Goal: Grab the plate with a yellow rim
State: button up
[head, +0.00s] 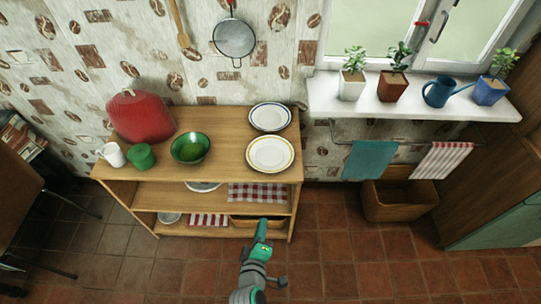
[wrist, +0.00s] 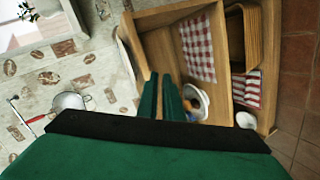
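The plate with a yellow rim (head: 270,154) lies flat on the right front of the wooden sideboard's top (head: 225,150). A second white plate with a dark blue rim (head: 270,117) lies just behind it. My gripper (head: 262,228) is in front of the sideboard, lower than its top and apart from the plate. In the wrist view my gripper's two green fingers (wrist: 161,75) show a narrow gap with nothing held between them. A pale curved edge shows along the sideboard top there, but I cannot tell which plate it is.
A green bowl (head: 190,147), green cup (head: 140,156), white jug (head: 112,154) and red container (head: 140,115) stand left on the top. Shelves below hold checked cloths (head: 257,193) and dishes. A windowsill (head: 410,98) with pots juts out at right. Floor in front is clear.

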aim_at(266, 179)
jog(key=w+a+r+n+h, duration=0.1)
jog(key=w+r+n+h, duration=0.3)
jog(key=w, duration=0.6)
jog(key=shift+m+y, duration=0.6)
jog(key=shift+m, duration=0.3)
jog(key=shift+w+a+r+x, duration=0.1)
jog(key=shift+x, duration=1.6)
jog(key=shift+w+a+r+x, duration=0.1)
jog(key=shift+a+r+x, duration=0.05)
jog(key=shift+x, duration=1.55)
jog(key=shift+w+a+r+x, duration=0.1)
jog(key=shift+x, duration=1.55)
grip_shut()
jog(key=shift+r, duration=0.1)
